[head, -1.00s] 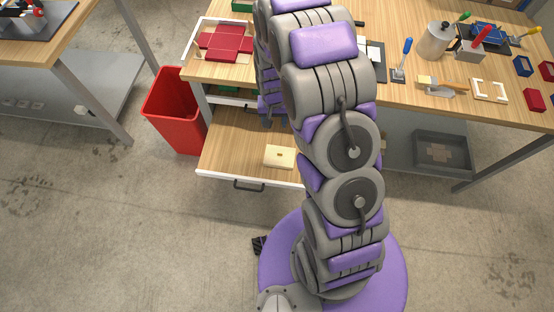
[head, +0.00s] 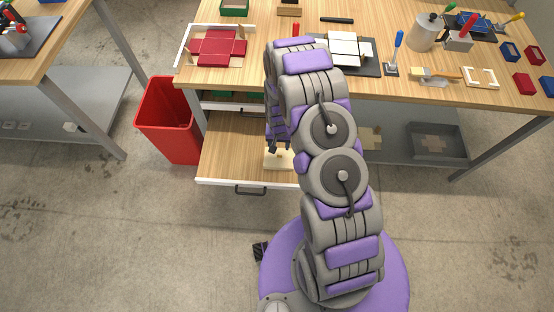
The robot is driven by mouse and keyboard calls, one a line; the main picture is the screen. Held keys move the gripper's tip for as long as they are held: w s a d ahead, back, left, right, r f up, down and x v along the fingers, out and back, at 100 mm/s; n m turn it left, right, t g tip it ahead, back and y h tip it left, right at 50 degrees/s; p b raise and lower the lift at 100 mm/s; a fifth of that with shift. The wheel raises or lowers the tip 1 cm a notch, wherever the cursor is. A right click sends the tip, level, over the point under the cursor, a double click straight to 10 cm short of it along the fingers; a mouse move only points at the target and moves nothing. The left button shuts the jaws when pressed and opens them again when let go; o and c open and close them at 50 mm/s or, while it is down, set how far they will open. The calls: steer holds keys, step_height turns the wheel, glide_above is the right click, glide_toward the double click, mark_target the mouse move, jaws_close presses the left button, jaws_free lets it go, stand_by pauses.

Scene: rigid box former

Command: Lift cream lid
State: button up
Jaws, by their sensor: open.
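The cream lid (head: 276,163) is a small flat pale piece lying in the open wooden drawer (head: 231,158) below the workbench. My gripper (head: 280,150) points down over the lid, its dark fingers at the lid's far part. My gripper is open. The arm and fingers hide part of the lid, including most of its top. I cannot tell whether the fingers touch it.
A red bin (head: 170,122) stands on the floor left of the drawer. The workbench (head: 380,100) above holds a red tray-like piece (head: 217,46), a cream frame (head: 481,77), a brush (head: 435,75) and several tools. The drawer's left part is clear.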

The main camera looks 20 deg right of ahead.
mark_target(280, 155)
steer(key=f, duration=0.1)
steer(key=d+f, duration=0.1)
steer(key=f, duration=0.1)
steer(key=shift+d+f+b, duration=0.2)
steer(key=shift+d+b, duration=0.1)
steer(key=f, duration=0.1)
steer(key=a+f+b, duration=0.1)
steer(key=f, duration=0.1)
steer(key=a+f, duration=0.1)
steer(key=shift+s+f+b, duration=0.1)
steer(key=shift+f+b, duration=0.25)
steer(key=shift+f, duration=0.25)
steer(key=shift+d+r, duration=0.1)
steer(key=shift+d, duration=0.55)
steer(key=shift+c, duration=0.6)
steer(key=c, duration=0.3)
steer(key=shift+a, duration=0.5)
steer(key=c, duration=0.5)
steer(key=shift+c, duration=0.5)
steer(key=shift+d, duration=0.35)
jaws_close()
